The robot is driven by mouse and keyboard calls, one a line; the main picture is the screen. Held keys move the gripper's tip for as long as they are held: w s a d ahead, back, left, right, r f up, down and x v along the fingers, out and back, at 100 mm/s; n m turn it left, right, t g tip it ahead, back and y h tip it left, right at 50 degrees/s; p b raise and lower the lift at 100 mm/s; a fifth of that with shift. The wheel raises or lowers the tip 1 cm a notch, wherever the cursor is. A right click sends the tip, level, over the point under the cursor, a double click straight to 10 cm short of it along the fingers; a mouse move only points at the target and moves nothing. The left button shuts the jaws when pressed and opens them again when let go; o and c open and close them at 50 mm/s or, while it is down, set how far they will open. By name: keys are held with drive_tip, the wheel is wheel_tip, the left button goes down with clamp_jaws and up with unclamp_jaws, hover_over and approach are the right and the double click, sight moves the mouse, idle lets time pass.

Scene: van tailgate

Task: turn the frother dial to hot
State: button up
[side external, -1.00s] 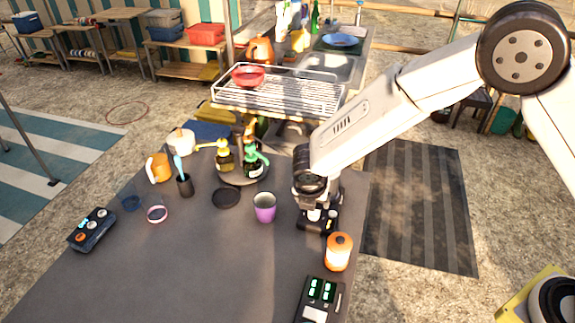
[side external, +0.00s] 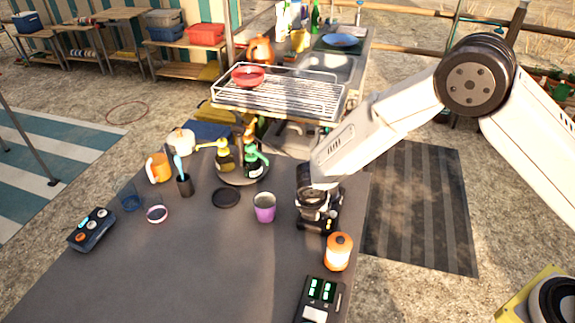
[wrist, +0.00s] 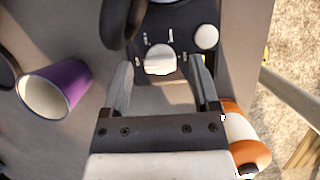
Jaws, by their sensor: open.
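The frother is a dark machine with a pale round dial (wrist: 160,60) on its panel, seen in the wrist view. Small white marks surround the dial, too blurred to read. A white round button (wrist: 206,37) sits right of the dial. In the side view the frother (side external: 318,222) stands near the table's right edge, partly covered by my arm. My gripper (wrist: 159,68) is open, with one finger on each side of the dial. A gap shows at the left finger; whether either finger touches the dial I cannot tell. The dial is hidden in the side view.
A purple cup (side external: 265,208) stands left of the frother and an orange-and-white canister (side external: 338,252) stands close in front. A device with green displays (side external: 320,300) lies at the front edge. A wire rack (side external: 290,95) stands behind. The table's front left is clear.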

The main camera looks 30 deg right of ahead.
clamp_jaws()
drive_tip(key=shift+m, duration=0.6)
drive_tip(key=m+g, duration=0.1)
drive_tip(key=m, duration=0.1)
drive_tip(key=m+h, duration=0.1)
drive_tip(key=m, duration=0.1)
drive_tip(key=shift+w+a+m+g, duration=0.1)
drive_tip(key=shift+w+m+g, duration=0.1)
drive_tip(key=shift+m+g, duration=0.15)
drive_tip(key=m+g, duration=0.2)
drive_tip(key=m, duration=0.3)
drive_tip(key=shift+w, duration=0.15)
unclamp_jaws()
drive_tip(key=shift+r, duration=0.1)
